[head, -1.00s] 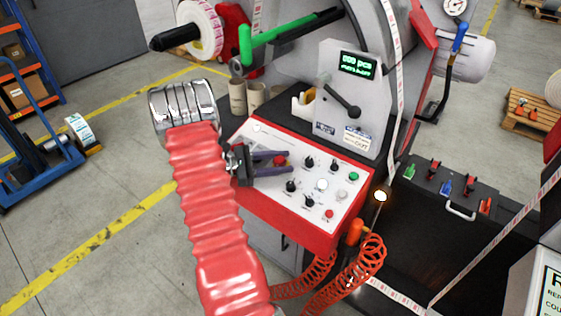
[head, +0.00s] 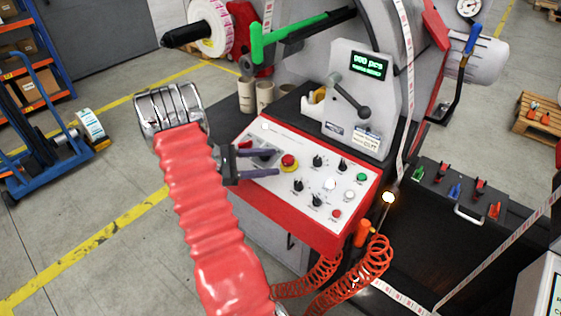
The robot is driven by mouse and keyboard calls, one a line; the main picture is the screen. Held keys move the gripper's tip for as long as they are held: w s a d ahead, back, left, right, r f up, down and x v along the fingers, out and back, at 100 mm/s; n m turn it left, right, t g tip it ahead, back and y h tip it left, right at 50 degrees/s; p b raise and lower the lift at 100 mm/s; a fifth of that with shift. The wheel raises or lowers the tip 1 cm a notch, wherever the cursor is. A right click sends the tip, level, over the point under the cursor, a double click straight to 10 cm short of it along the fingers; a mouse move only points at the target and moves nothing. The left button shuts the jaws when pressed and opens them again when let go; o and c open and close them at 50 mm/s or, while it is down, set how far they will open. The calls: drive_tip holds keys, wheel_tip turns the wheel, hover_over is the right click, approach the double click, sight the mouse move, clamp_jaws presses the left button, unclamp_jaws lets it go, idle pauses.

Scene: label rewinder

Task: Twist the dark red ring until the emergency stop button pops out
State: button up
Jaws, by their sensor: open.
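The emergency stop button (head: 289,161) is a red mushroom head on a yellow collar, at the left part of the sloping control panel (head: 336,178). Its dark red ring is too small to tell apart from the head. My gripper (head: 279,163) is open, with its two dark fingers pointing right toward the button. The fingertips are just left of the button, one toward its upper side and one toward its lower side. Nothing is held between them. Whether a fingertip touches the button I cannot tell.
Black knobs (head: 317,161), a green button (head: 361,177) and white buttons share the panel. The grey display housing (head: 372,97) with a lever stands behind it. Cardboard cores (head: 246,95) stand behind at left. An orange coiled hose (head: 372,262) hangs at the front right.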

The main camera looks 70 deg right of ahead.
drive_tip(key=v, duration=0.6)
drive_tip(key=shift+w+a, duration=0.2)
drive_tip(key=shift+w, duration=0.1)
idle(0.3)
drive_tip(key=w+a+r+m+t+y, duration=0.1)
drive_tip(key=w+a+r+t, duration=0.2)
drive_tip(key=a, duration=0.4)
drive_tip(key=w+a+r+t, duration=0.2)
drive_tip(key=a+r+t, duration=0.15)
drive_tip(key=a, duration=0.35)
drive_tip(key=w+a+r+m+t+y, duration=0.1)
drive_tip(key=w+a+r+t, duration=0.2)
drive_tip(key=a, duration=0.4)
drive_tip(key=a+r+t+y, duration=0.2)
drive_tip(key=a+t, duration=0.1)
drive_tip(key=a, duration=0.6)
drive_tip(key=s+a+r+t+y, duration=0.1)
drive_tip(key=a+r+t, duration=0.2)
drive_tip(key=a, duration=0.6)
drive_tip(key=s+a+r+m+t+y, duration=0.1)
drive_tip(key=a+t, duration=0.4)
drive_tip(key=a, duration=0.5)
drive_tip(key=shift+r+y, duration=0.8)
drive_tip(key=shift+r, duration=0.2)
drive_tip(key=shift+s+t, duration=0.1)
drive_tip(key=shift+t, duration=0.15)
drive_tip(key=shift+c, duration=0.4)
